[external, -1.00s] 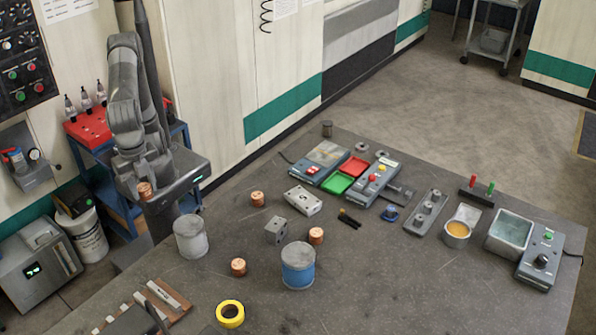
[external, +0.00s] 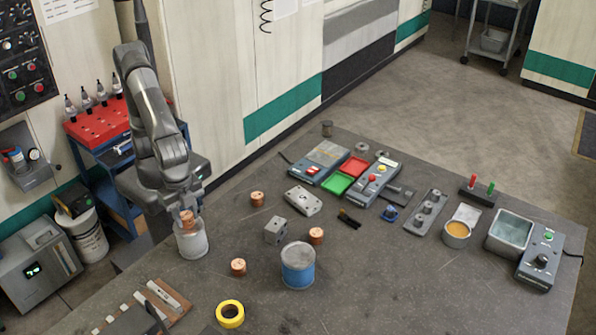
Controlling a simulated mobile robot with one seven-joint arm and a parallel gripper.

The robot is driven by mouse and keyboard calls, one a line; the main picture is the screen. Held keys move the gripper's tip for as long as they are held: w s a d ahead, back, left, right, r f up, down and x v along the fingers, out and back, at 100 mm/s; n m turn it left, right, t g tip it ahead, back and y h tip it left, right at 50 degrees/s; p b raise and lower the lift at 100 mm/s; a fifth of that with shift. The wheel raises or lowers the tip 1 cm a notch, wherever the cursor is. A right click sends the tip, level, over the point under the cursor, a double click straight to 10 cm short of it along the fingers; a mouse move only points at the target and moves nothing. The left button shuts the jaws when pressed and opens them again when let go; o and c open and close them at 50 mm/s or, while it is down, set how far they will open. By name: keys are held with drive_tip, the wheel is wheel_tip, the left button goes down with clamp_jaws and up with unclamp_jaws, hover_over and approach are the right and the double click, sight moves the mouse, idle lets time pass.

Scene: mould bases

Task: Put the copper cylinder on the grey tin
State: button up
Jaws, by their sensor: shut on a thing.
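My gripper (external: 187,213) is shut on a copper cylinder (external: 188,221), which is upright at the top of the grey tin (external: 192,243). The cylinder's lower end looks to be at the tin's lid; I cannot tell whether it touches or hovers just above. The tin stands upright near the table's left edge. Other copper cylinders stand on the table: one (external: 257,199) behind, one (external: 316,236) beside the blue tin, and one (external: 238,267) in front.
A blue tin (external: 298,267) and a grey block (external: 276,230) stand to the right of the grey tin. A yellow tape roll (external: 230,314) and a brown board (external: 165,296) lie in front. The table just right of the grey tin is clear.

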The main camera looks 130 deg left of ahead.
drive_tip(key=shift+f, duration=0.1)
drive_tip(key=o, duration=1.2)
